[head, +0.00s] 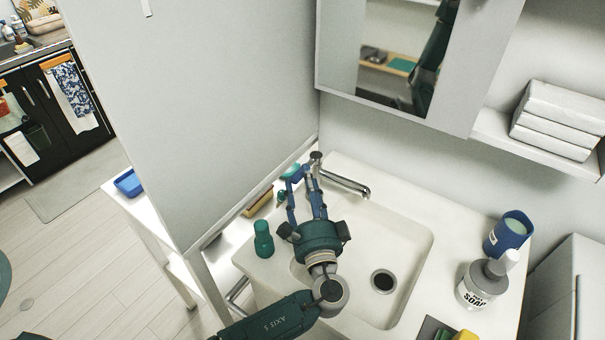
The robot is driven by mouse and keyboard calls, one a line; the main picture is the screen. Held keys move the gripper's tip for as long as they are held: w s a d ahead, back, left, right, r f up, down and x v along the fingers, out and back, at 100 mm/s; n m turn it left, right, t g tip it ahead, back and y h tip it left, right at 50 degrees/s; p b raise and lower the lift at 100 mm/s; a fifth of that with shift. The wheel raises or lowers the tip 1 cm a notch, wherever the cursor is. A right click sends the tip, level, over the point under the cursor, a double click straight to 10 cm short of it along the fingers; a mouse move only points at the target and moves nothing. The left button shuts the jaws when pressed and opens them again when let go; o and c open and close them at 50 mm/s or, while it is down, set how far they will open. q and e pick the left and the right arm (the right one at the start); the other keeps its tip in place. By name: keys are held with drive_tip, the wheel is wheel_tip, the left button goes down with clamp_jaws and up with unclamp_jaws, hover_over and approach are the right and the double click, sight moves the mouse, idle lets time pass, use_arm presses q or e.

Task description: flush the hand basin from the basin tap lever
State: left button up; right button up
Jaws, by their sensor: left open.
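The white hand basin (412,240) fills the lower middle of the head view, with a dark round drain (382,281) in its floor. A chrome basin tap (345,182) stands at the back left of the basin, its spout pointing right over the bowl. The dark-topped tap lever (316,157) sits above the tap's base. No water stream shows. My left gripper (301,180) is open, its blue fingers reaching toward the tap base just below the lever; I cannot tell whether they touch it. My right gripper is not in view.
A green bottle (263,240) stands left of my gripper, and a tan block (258,203) lies behind it. A soap bottle (482,284) and blue cup (508,235) stand on the right rim. A mirror cabinet (400,60) hangs above; a wall panel (210,110) closes the left.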

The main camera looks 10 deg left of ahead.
sight(297, 175)
use_arm(q)
drive_tip(key=shift+x, duration=1.1)
clamp_jaws()
drive_tip(key=shift+w+a+f+m+t+h+b, duration=0.1)
drive_tip(key=shift+a+m+t+h+b, duration=0.15)
drive_tip(key=shift+m+h, duration=0.3)
drive_tip(key=shift+w+a+f+m+t+h+b, duration=0.15)
drive_tip(key=shift+a+m+h, duration=0.25)
drive_tip(key=shift+h, duration=0.35)
drive_tip(key=shift+a+r+m+h, duration=0.1)
drive_tip(key=shift+m+h, duration=0.1)
drive_tip(key=shift+h, duration=0.25)
drive_tip(key=shift+a+m+h, duration=0.1)
drive_tip(key=shift+m+h, duration=0.05)
drive_tip(key=shift+h, duration=0.3)
drive_tip(key=shift+d, duration=0.1)
unclamp_jaws()
drive_tip(key=shift+r, duration=0.1)
drive_tip(key=s+d+f, duration=0.1)
drive_tip(key=s+d, duration=0.1)
drive_tip(key=s, duration=0.9)
drive_tip(key=shift+s+f, duration=0.35)
